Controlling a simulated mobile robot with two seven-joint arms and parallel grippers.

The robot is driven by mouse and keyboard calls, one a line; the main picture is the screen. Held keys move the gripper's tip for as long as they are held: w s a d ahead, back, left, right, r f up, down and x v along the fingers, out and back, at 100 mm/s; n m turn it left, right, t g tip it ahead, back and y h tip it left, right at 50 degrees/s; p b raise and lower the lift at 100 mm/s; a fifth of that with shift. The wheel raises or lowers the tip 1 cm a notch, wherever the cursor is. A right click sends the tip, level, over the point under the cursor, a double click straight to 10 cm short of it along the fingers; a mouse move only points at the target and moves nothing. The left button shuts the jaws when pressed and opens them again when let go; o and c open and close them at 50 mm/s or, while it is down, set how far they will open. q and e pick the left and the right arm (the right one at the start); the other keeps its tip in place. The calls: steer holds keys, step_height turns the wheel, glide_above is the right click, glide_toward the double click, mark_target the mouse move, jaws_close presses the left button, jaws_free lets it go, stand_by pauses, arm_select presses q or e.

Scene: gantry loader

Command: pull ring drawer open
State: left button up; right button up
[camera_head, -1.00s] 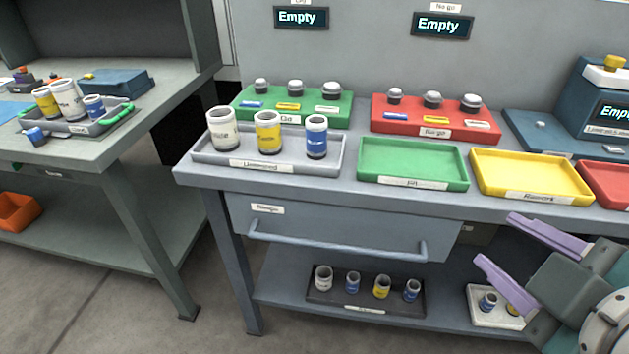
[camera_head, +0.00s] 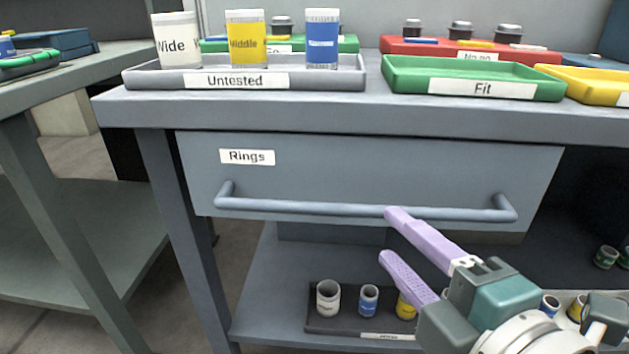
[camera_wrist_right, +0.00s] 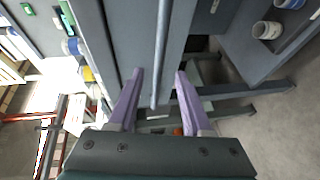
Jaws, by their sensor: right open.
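The grey ring drawer (camera_head: 330,172), labelled "Rings", sits under the bench top and looks shut. Its long horizontal bar handle (camera_head: 300,206) spans the lower part of its front. My right gripper (camera_head: 388,236) is open and empty, with its purple fingers pointing at the handle's right half. The upper fingertip overlaps the bar in the head view; I cannot tell whether it touches. In the right wrist view the handle (camera_wrist_right: 161,60) runs up the picture, its near end between the two open fingers (camera_wrist_right: 158,76). My left gripper is not in view.
The grey "Untested" tray (camera_head: 310,80) holds three cylinders on the bench top. The green "Fit" tray (camera_head: 400,82) lies right of it. A dark tray (camera_head: 325,324) with several rings sits on the lower shelf, under the drawer. A second bench (camera_head: 60,75) stands at left.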

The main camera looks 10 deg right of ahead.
mark_target(368, 213)
steer(key=b+x, duration=0.1)
steer(key=x, duration=0.7)
steer(key=shift+w+b, duration=0.15)
steer(key=shift+b, duration=0.25)
jaws_close()
stand_by(0.9)
